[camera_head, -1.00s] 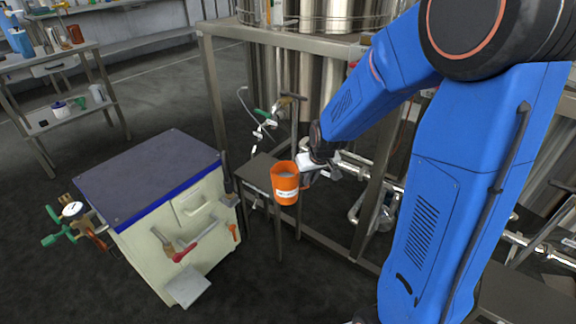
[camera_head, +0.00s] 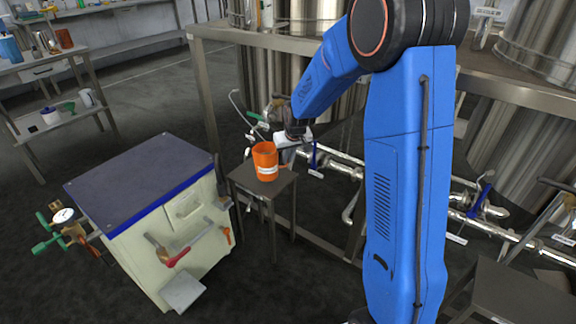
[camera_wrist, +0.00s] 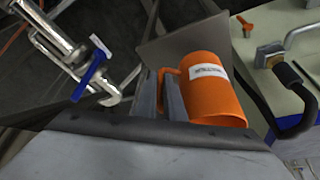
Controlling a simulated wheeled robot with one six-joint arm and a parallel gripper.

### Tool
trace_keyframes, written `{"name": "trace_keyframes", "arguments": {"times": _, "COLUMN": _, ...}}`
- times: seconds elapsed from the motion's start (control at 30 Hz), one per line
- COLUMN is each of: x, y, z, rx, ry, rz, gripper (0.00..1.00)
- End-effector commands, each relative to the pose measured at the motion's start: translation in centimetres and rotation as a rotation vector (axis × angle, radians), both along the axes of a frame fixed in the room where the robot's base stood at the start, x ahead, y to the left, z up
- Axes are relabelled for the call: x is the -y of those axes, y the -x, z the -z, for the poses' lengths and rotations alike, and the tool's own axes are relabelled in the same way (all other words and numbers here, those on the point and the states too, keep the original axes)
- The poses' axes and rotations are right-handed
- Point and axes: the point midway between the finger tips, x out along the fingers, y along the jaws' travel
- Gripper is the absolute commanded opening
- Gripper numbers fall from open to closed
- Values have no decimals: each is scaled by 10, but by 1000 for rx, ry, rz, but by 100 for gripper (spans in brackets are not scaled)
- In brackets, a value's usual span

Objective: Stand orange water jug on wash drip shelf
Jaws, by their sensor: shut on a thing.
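The orange water jug (camera_head: 265,161) with a white label appears upright in the head view, over the small grey table (camera_head: 281,184) beside the pale cabinet. I cannot tell whether its base touches the table top. My gripper (camera_head: 288,139) is at the jug's right side. In the wrist view the jug (camera_wrist: 212,92) is at the right of the fingers, and my gripper (camera_wrist: 170,92) is shut on its handle. The handle is partly hidden by the fingers. I cannot tell which surface is the wash drip shelf.
The cabinet with a dark lid (camera_head: 140,180) stands left of the small table, with handles and hoses on its front. Steel pipes with a blue valve handle (camera_head: 481,192) run to the right. A tank frame post (camera_head: 204,95) rises behind. A cluttered bench (camera_head: 45,65) is at far left.

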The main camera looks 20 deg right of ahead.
Motion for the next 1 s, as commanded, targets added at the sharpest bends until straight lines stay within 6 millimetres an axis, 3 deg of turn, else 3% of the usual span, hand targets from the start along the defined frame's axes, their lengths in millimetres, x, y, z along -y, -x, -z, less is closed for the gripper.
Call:
{"name": "trace_keyframes", "arguments": {"times": 0.2, "x": 0, "y": 2, "z": 31, "rx": -5, "ry": 1, "rz": -1, "gripper": 0}}
{"name": "trace_keyframes", "arguments": {"times": 0.63, "x": 0, "y": 2, "z": 37, "rx": -2, "ry": 0, "rz": -1, "gripper": 0}}
{"name": "trace_keyframes", "arguments": {"times": 0.7, "x": 0, "y": 2, "z": 37, "rx": -3, "ry": 1, "rz": -1, "gripper": 25}}
{"name": "trace_keyframes", "arguments": {"times": 1.0, "x": 0, "y": 2, "z": 36, "rx": -3, "ry": 1, "rz": -1, "gripper": 27}}
